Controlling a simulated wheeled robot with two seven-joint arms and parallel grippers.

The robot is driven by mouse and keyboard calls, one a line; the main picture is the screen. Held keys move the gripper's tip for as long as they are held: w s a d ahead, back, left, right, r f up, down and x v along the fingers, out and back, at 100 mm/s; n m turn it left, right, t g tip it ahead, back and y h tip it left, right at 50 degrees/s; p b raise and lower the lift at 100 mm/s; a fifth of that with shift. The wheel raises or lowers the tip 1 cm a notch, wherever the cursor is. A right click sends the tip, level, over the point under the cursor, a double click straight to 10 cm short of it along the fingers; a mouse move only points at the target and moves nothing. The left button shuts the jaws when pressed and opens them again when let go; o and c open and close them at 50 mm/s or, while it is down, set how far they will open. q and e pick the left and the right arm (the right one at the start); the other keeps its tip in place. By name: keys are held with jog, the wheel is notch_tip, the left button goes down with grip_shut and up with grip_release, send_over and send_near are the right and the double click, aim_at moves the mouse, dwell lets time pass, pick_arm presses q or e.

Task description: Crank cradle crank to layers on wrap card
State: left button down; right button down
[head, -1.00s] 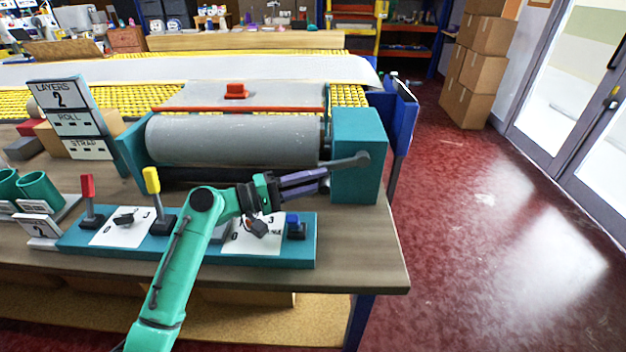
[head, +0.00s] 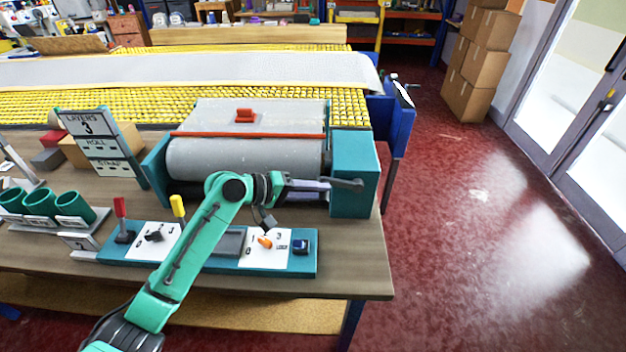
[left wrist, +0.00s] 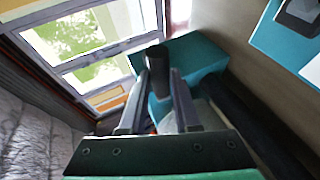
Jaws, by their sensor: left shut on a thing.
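The cradle holds a grey roll (head: 245,158) between teal end blocks, with the crank (head: 345,184) at its right block (head: 352,160). My left gripper (head: 322,187) is at the crank and shut on its handle. In the left wrist view the dark crank handle (left wrist: 157,66) stands between the fingers of the left gripper (left wrist: 156,100). The layers sign (head: 92,137) behind the table's left part reads LAYERS 3, with ROLL and STRAP lines below. My right gripper is out of view.
A teal control panel (head: 130,256) with red and yellow levers, dials and a blue button lies in front of the cradle, partly under my left arm. Green cups (head: 75,207) stand at the left. A yellow roller conveyor (head: 60,105) runs behind. Boxes stand right.

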pick_arm(q)
jog(key=shift+d+r+p, duration=0.1)
jog(key=shift+r+p, duration=0.3)
jog(key=shift+r, duration=0.3)
jog(key=c, duration=0.6)
grip_release()
jog(key=shift+d+f, duration=0.1)
jog(key=b+v, duration=0.3)
jog(key=v, duration=1.2)
jog(key=shift+w+f, duration=0.15)
jog(key=shift+w, duration=0.05)
